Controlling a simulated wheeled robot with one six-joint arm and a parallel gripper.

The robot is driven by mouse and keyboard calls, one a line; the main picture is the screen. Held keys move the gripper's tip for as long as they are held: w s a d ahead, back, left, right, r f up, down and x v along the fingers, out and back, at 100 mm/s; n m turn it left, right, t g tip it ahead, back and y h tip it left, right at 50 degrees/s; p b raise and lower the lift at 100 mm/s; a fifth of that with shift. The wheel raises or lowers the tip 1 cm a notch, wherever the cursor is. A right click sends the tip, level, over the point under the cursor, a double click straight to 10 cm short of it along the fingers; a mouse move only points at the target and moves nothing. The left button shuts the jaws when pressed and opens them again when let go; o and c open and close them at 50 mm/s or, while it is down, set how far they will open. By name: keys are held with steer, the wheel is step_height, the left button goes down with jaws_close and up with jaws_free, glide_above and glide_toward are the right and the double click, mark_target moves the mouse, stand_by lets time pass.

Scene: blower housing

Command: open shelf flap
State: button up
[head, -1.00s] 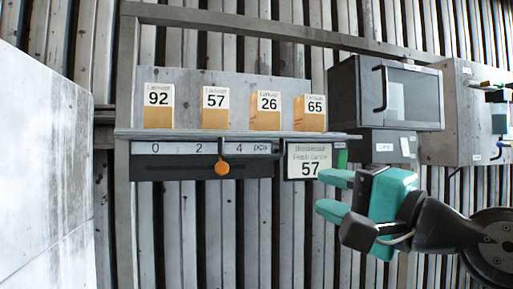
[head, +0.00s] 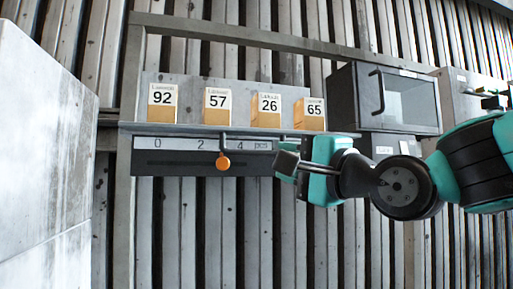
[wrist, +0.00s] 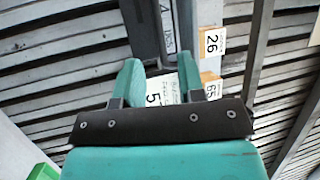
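A dark box (head: 345,100) with a glass-fronted door (head: 410,103) and a black bar handle (head: 378,92) stands at the right end of the shelf (head: 220,129); the door looks shut. It is the only flap-like panel I can make out. My gripper (head: 285,165) is below the shelf's right end, left of and below that door, apart from its handle. In the head view my gripper hides that card.
Several numbered boxes stand on the shelf, among them 92 (head: 162,103) and 65 (head: 310,114). Below is a scale bar (head: 200,144) with an orange knob (head: 222,162). A grey cabinet (head: 455,95) is at right, a pale block (head: 45,170) at left.

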mark_target(259, 153)
steer(key=p+x, duration=0.3)
steer(key=x, duration=0.6)
steer(key=shift+p, duration=0.35)
jaws_close()
